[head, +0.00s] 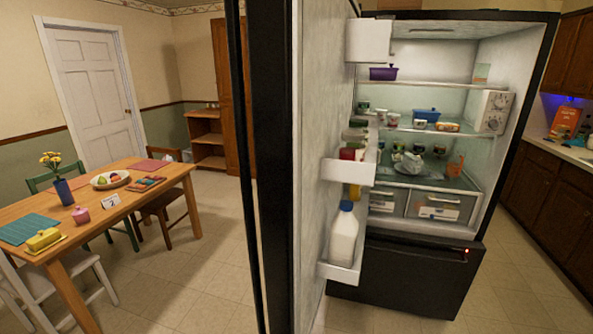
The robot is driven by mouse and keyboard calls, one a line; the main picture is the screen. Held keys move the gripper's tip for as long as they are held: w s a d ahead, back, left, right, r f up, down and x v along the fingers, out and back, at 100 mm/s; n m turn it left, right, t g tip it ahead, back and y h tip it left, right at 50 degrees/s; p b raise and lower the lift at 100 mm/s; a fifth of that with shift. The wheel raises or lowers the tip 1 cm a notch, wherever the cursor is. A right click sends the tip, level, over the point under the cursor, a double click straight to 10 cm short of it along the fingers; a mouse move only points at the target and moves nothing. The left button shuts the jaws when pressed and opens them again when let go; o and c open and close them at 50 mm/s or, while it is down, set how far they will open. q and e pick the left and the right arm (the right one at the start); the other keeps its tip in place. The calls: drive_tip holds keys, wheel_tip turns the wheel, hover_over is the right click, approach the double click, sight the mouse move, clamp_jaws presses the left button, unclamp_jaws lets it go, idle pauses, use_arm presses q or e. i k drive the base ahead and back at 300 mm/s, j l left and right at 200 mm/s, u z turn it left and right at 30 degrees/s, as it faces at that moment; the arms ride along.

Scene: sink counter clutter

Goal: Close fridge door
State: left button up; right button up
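The black fridge (415,275) stands at the right of the head view with its upper compartment open. Its door (312,120) is swung wide open toward me, seen nearly edge-on in the middle of the view. The door's dark outer edge (278,200) faces me and its white inner side faces right. The door shelves hold a milk jug (343,238) and several jars. Inside the fridge are shelves with a purple dish (383,73), a blue dish (427,115) and other food. Neither of my grippers shows in this view.
A wooden dining table (165,176) with chairs stands at the left, beyond a strip of tiled floor. Wooden cabinets (545,200) and a counter are at the far right. Bare floor shows left of the door and right of the fridge.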

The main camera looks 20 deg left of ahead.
sight(303, 56)
drive_tip(key=j+z, duration=0.1)
drive_tip(key=j, duration=0.5)
drive_tip(key=i+j+z, duration=0.1)
drive_tip(key=j, duration=0.55)
drive_tip(key=i+j, duration=0.1)
drive_tip(key=j, duration=0.2)
drive_tip(key=i+j, duration=0.15)
drive_tip(key=j+z, duration=0.05)
drive_tip(key=j, duration=0.05)
